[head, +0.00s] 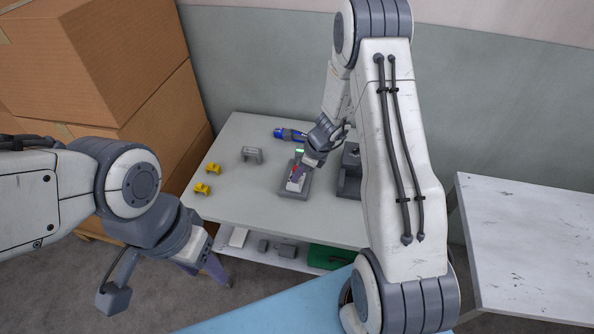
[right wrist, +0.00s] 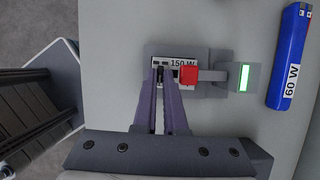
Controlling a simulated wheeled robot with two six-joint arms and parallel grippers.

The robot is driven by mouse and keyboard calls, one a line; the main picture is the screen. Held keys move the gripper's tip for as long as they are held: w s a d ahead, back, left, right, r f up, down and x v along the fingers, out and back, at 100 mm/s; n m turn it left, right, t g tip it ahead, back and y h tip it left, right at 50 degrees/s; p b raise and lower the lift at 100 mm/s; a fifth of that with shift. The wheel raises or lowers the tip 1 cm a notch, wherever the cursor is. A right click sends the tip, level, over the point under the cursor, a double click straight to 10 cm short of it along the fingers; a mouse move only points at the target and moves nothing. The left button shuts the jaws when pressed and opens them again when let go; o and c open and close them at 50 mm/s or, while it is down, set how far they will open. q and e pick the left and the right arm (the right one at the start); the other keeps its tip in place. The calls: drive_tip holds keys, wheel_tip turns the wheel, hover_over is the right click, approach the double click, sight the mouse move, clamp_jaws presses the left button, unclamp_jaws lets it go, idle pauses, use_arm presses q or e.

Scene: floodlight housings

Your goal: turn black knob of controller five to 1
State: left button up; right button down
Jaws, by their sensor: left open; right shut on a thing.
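A grey controller (head: 295,187) stands on the table. In the right wrist view, the controller (right wrist: 215,88) has a white label reading "150 W", a red knob (right wrist: 189,75) and a lit green display (right wrist: 244,78). My right gripper (right wrist: 160,72) has its purple fingers shut at the controller's face, left of the red knob. What they hold is mostly hidden between the fingertips; a dark bit shows, which looks like the black knob. No controller number or knob setting can be read. My left gripper (head: 215,268) hangs open and empty, left of the table's front edge.
Two yellow parts (head: 207,179) and a grey bracket (head: 251,155) lie at left on the table (head: 230,200). A dark grey block (head: 349,172) stands right. Cardboard boxes (head: 150,100) are stacked at left.

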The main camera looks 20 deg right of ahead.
drive_tip(key=shift+n, duration=0.3)
drive_tip(key=c, duration=1.2)
unclamp_jaws()
drive_tip(key=shift+c, duration=0.2)
drive_tip(key=p+v, duration=0.1)
drive_tip(key=v, duration=0.9)
drive_tip(key=shift+r, duration=0.25)
drive_tip(key=shift+w, duration=0.1)
